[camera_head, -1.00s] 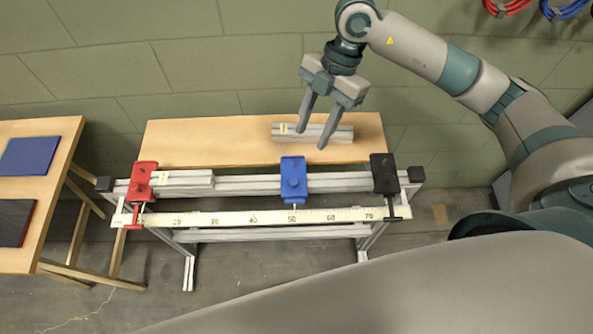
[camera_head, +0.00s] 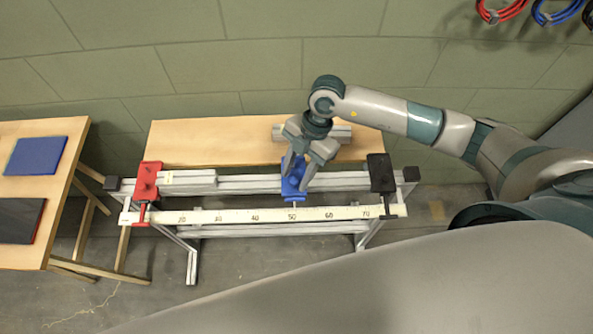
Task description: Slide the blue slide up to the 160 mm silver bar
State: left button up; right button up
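The blue slide (camera_head: 293,193) sits on the silver rail near the 50 mark of the white scale (camera_head: 240,215). My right gripper (camera_head: 297,182) is over it, pointing down, with its fingers apart on either side of the slide's upper part; I cannot tell whether they touch it. A silver bar (camera_head: 195,178) with a small pale label lies along the rail, against the red slide (camera_head: 147,180) at the left end. A clear gap of rail separates this bar from the blue slide. My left gripper is not in view.
A black slide (camera_head: 382,173) stands at the rail's right end. Another silver bar (camera_head: 342,133) lies on the wooden table (camera_head: 210,140) behind, partly hidden by my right gripper. A side table at left holds a blue mat (camera_head: 36,156) and a dark mat (camera_head: 20,220).

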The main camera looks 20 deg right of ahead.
grip_shut()
jog(key=w+a, duration=0.1)
jog(key=a, duration=0.4)
jog(key=w+a, duration=0.2)
jog(key=a, duration=0.4)
jog(key=w+a+b, duration=0.1)
jog(key=w+a, duration=0.1)
jog(key=a, duration=0.4)
jog(key=shift+a, duration=0.1)
grip_release()
jog(key=b+v, duration=0.4)
jog(key=v, duration=1.3)
jog(key=shift+d+r+b, duration=0.15)
jog(key=shift+d+b, duration=0.1)
jog(key=shift+b, duration=0.1)
